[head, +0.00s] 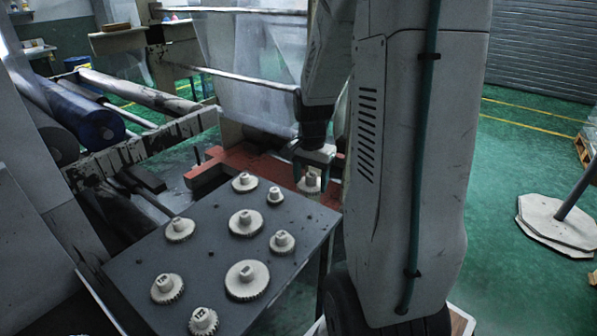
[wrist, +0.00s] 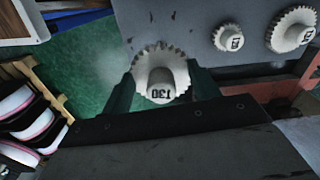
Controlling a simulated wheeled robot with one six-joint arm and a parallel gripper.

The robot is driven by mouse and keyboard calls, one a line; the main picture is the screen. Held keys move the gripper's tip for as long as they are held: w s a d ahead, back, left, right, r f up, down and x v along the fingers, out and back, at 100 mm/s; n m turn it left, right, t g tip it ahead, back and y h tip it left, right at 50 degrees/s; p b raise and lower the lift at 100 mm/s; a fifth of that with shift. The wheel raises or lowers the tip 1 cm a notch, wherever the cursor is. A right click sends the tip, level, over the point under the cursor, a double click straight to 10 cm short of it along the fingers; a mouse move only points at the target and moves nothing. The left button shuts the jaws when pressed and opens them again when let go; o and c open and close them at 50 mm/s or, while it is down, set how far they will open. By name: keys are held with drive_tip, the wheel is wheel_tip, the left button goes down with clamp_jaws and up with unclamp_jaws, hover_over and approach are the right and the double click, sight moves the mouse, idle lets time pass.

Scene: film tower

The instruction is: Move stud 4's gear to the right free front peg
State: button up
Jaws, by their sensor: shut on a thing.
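My gripper (head: 312,168) is shut on a pale toothed gear (head: 310,187) at the far right corner of the dark plate (head: 170,258). In the wrist view my gripper (wrist: 162,92) has a finger on each side of this gear (wrist: 150,62), whose hub reads 130. The gear seems to hang above the plate edge, with green floor showing beside it. Several other pale gears, such as a large one (head: 247,280) and a middle one (head: 246,223), sit on the plate. I cannot tell which stud is number 4; the free pegs show only as small dark spots.
A red beam (head: 208,172) runs behind the plate, near my gripper. Rollers (head: 90,118) and a hanging clear film (head: 245,70) stand beyond. In the wrist view, two gears (wrist: 228,38) (wrist: 291,30) lie to the right.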

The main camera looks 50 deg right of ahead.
approach(309, 217)
drive_tip(key=shift+w+d+f, duration=0.1)
drive_tip(key=shift+d+f, duration=0.05)
drive_tip(key=shift+f, duration=2.45)
drive_tip(key=shift+a, duration=0.2)
drive_tip(key=shift+f, duration=0.9)
drive_tip(key=o, duration=1.1)
wheel_tip(309, 217, up, 8)
drive_tip(key=shift+f, duration=0.1)
